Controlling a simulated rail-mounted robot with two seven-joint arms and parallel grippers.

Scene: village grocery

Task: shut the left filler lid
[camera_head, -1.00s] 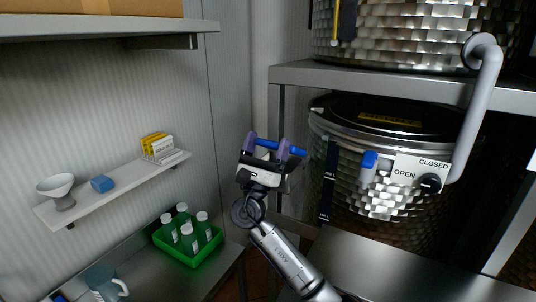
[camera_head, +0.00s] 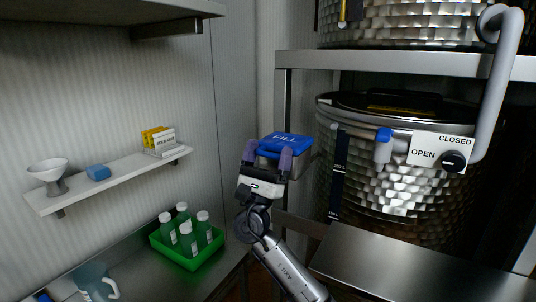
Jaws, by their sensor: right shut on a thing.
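A blue lid marked FILL (camera_head: 287,140) shows its lettered top face, at the left of the lower drum (camera_head: 390,195). A grey box-like part shows under and to the right of it. My right gripper (camera_head: 268,154) is at the lid's front edge, shut on the lid, with its purple fingers at the near side. The fingers hide part of that edge, and I cannot tell whether the lid is fully down. My left gripper is not in view.
A steel rack shelf (camera_head: 400,65) runs above the lower drum, and a steel ledge (camera_head: 420,268) lies in front. A wall shelf (camera_head: 110,180) holds a funnel (camera_head: 48,172), a blue block (camera_head: 98,173) and small boxes. A green crate (camera_head: 190,262) holds several bottles.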

